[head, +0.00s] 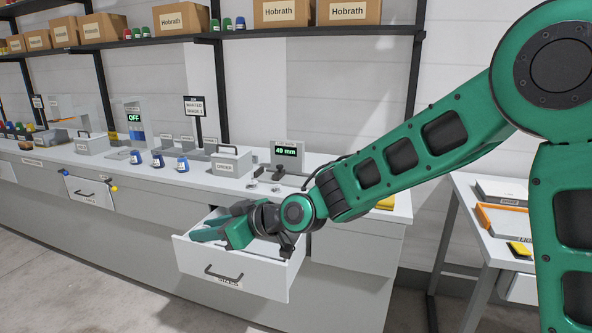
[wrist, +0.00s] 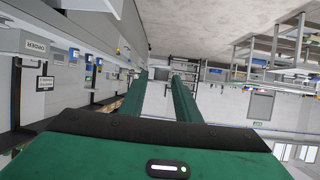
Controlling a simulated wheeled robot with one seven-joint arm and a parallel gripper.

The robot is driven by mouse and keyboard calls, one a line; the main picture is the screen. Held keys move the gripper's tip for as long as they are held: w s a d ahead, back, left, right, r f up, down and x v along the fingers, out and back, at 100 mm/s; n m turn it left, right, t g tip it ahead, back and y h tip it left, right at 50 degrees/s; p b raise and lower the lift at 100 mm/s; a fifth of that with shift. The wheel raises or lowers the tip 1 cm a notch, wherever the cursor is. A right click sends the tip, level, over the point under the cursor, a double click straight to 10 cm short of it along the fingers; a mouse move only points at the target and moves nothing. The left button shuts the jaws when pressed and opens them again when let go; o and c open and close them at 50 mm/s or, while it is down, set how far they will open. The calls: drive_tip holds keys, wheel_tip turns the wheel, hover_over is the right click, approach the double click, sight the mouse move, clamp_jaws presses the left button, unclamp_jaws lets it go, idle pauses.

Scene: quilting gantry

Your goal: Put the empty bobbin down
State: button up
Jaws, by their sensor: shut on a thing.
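My gripper (head: 208,231) is low over the open drawer (head: 232,270) at the front of the long counter, fingers pointing left in the head view. In the wrist view, its two green fingers (wrist: 160,98) reach forward with a gap between them. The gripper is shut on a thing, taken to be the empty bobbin. I cannot make out the bobbin itself in either view. My gripper and wrist hide much of the drawer's inside.
Another drawer (head: 88,191) is at the left. A side table (head: 490,225) with trays stands at the right. Open floor lies in front.

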drive_tip(key=w+d+f+m+t+h, duration=0.3)
drive_tip(key=w+d, duration=0.5)
drive_tip(key=d, duration=0.6)
drive_tip(key=w+d+f+m+t+h, duration=0.1)
drive_tip(key=d+f+m, duration=0.1)
drive_tip(key=d, duration=0.9)
drive_tip(key=w+d+f+m+t+h, duration=0.1)
drive_tip(key=d+f, duration=0.3)
drive_tip(key=d, duration=0.8)
drive_tip(key=w+d+f+m+t+h, duration=0.1)
drive_tip(key=d+f+m+t+h, duration=0.1)
drive_tip(key=d, duration=1)
drive_tip(key=shift+w+d+f+m+t+h, duration=0.2)
drive_tip(key=shift+w+f+m+t+h, duration=0.15)
drive_tip(key=shift+f+m+h, duration=0.5)
